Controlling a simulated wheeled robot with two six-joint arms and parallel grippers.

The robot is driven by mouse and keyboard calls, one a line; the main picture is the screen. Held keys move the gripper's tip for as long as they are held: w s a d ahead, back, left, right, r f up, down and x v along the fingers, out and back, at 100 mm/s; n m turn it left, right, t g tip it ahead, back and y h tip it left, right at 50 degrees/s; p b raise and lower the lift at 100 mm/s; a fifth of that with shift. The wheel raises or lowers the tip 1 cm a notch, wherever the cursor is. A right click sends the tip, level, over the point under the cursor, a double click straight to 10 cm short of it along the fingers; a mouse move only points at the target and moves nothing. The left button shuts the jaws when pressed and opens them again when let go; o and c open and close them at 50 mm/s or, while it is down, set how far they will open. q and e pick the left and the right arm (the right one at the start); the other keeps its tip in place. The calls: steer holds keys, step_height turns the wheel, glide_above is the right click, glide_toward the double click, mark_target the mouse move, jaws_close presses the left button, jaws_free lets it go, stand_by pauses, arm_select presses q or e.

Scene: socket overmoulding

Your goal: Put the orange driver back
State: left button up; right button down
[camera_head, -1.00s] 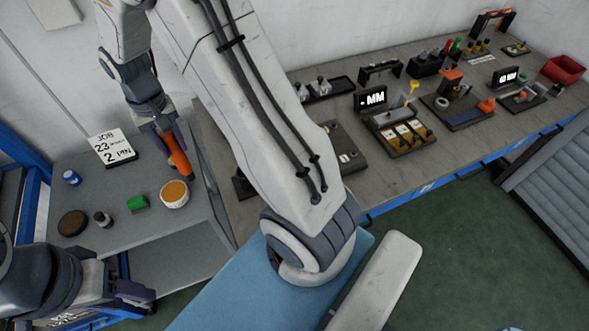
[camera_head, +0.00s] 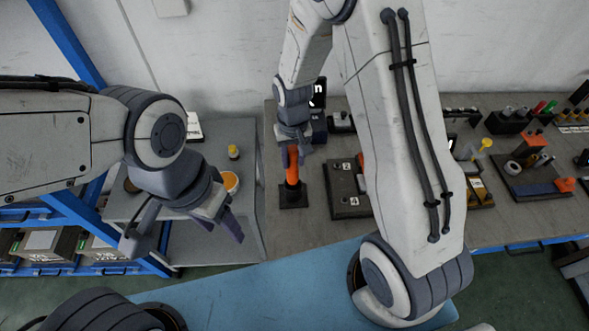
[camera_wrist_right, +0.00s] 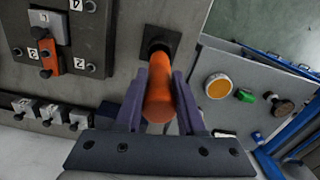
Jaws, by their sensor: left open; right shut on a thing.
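The orange driver (camera_head: 292,172) is upright in my right gripper (camera_head: 293,150). Its lower end meets a black square holder (camera_head: 293,197) on the grey bench; I cannot tell how deep it sits. In the right wrist view the orange handle (camera_wrist_right: 160,95) is between the two fingers of my right gripper (camera_wrist_right: 160,105), with the black holder (camera_wrist_right: 162,36) beyond it. The driver's shaft is hidden. My left gripper (camera_head: 184,232) is open and empty, in front of the side table at the left.
A tub with an orange top (camera_head: 230,181) and a yellow-capped bottle (camera_head: 233,152) stand on the side table (camera_head: 245,145). A dark plate with marked parts (camera_head: 345,190) lies right of the holder. In the right wrist view a green block (camera_wrist_right: 245,95) is near the tub.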

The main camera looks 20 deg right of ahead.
mark_target(293, 171)
step_height(293, 171, down, 4)
steer(key=shift+p, duration=0.5)
steer(key=shift+f, duration=0.25)
steer(key=shift+f, duration=0.15)
steer(key=c, duration=0.5)
jaws_free()
